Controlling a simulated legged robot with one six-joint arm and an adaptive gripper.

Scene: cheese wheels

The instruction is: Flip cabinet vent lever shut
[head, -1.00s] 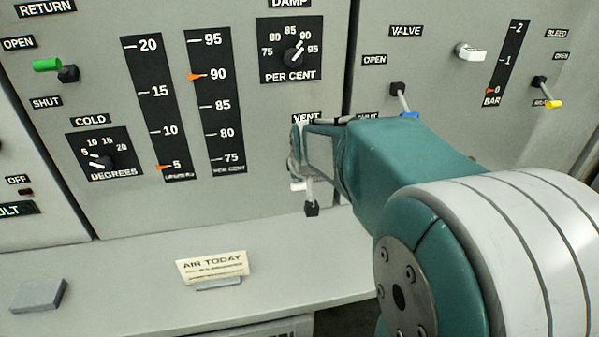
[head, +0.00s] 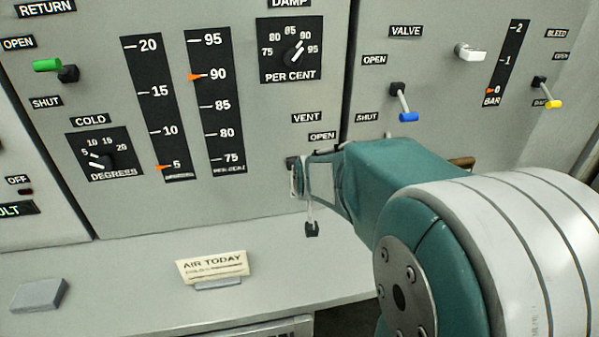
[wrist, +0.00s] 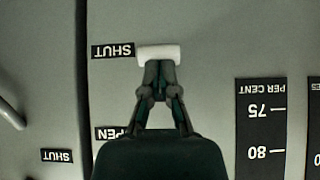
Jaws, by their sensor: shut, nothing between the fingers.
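The vent lever shows as a white bar handle (wrist: 159,52) in the wrist view, which is upside down. The handle is level with the SHUT label (wrist: 113,51), away from the partly covered OPEN label (wrist: 106,133). My gripper (wrist: 160,68) is shut and empty, with its fingertips at the handle's edge; contact is hard to tell.
A green lever (head: 47,65) is at the left, a blue lever (head: 407,116) close right of my arm, and white and yellow levers farther right. A shelf (head: 110,275) below bears an AIR TODAY card (head: 213,266) and a grey block (head: 39,295).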

